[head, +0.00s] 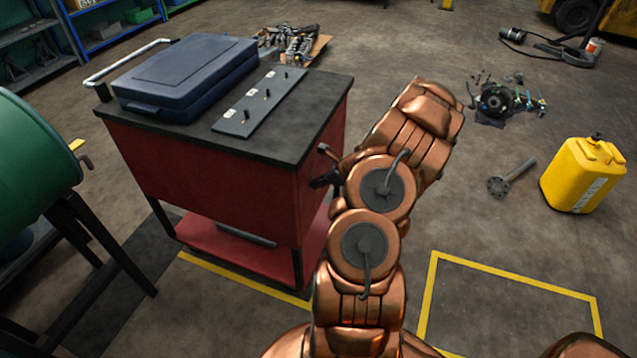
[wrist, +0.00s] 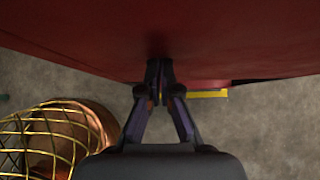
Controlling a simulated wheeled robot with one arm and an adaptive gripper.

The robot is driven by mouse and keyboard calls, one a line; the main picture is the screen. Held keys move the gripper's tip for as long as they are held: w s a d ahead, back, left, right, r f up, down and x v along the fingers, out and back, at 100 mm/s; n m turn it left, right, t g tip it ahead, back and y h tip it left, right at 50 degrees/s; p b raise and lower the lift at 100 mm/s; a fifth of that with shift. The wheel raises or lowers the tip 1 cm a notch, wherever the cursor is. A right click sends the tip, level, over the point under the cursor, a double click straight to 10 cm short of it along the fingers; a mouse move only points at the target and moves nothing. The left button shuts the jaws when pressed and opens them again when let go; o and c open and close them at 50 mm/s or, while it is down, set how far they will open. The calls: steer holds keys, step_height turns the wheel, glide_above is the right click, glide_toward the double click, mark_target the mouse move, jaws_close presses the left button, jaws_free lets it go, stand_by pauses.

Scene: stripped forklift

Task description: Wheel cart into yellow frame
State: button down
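The red cart (head: 215,165) with a black top stands upright at left centre in the head view. Its red side fills the upper wrist view (wrist: 70,30). A small metal handle (head: 326,150) sticks out of its right side. My gripper (head: 322,182) is at that side, partly hidden by my copper arm. In the wrist view, my gripper's fingers (wrist: 159,85) are closed together around a thin dark upright piece against the cart. The yellow frame (head: 431,280) is painted on the floor at lower right, empty inside, apart from the cart; my arm hides part of it.
A blue case (head: 185,75) and switch panel (head: 258,103) lie on the cart. A green drum (head: 35,165) on a stand is close left. Floor behind my arm is open.

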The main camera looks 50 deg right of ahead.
steer(key=s+d+f+v, duration=0.1)
steer(key=f+v, duration=0.1)
steer(key=v, duration=1.1)
steer(key=shift+s, duration=0.35)
